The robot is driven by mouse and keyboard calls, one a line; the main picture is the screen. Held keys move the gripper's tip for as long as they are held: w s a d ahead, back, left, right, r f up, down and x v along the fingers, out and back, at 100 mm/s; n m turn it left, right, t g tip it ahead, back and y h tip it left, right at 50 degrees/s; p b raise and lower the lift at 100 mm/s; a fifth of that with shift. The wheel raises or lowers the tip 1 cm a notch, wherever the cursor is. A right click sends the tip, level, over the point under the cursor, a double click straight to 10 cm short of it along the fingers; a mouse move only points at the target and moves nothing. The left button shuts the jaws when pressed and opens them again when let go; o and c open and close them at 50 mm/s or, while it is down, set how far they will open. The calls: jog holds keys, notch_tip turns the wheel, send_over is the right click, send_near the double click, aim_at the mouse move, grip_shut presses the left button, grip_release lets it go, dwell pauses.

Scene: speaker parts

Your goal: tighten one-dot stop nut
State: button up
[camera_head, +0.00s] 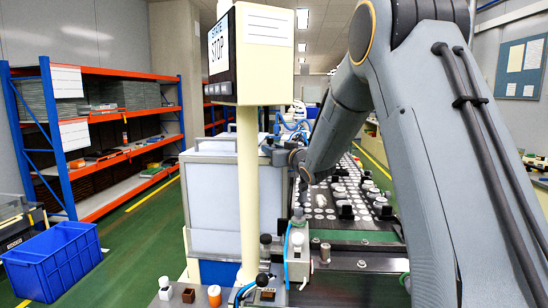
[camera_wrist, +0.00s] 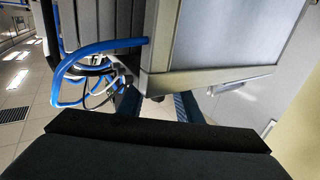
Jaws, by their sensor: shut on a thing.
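My gripper (camera_head: 298,216) is small in the head view, at the lower end of my arm, pointing down over the bench fixture. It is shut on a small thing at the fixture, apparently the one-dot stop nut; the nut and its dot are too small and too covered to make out. In the wrist view a broad dark body fills the bottom, and neither fingertips nor nut can be seen there.
A cream post (camera_head: 248,190) carrying a STOP sign box (camera_head: 263,55) stands close left of my arm. A white cabinet (camera_head: 220,195) is behind it. A conveyor with pale round parts (camera_head: 340,190) runs behind.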

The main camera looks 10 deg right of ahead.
jog(key=shift+a+r+m+h+b, duration=0.2)
jog(key=shift+m+h+b, duration=0.5)
jog(key=shift+h+b, duration=0.5)
jog(key=o, duration=1.1)
jog(key=shift+c, duration=0.2)
jog(key=shift+f, duration=0.1)
jog(key=shift+s, duration=0.1)
jog(key=s+b, duration=0.2)
jog(key=s, duration=0.5)
jog(key=shift+s+d, duration=0.35)
jog(key=shift+d, duration=0.1)
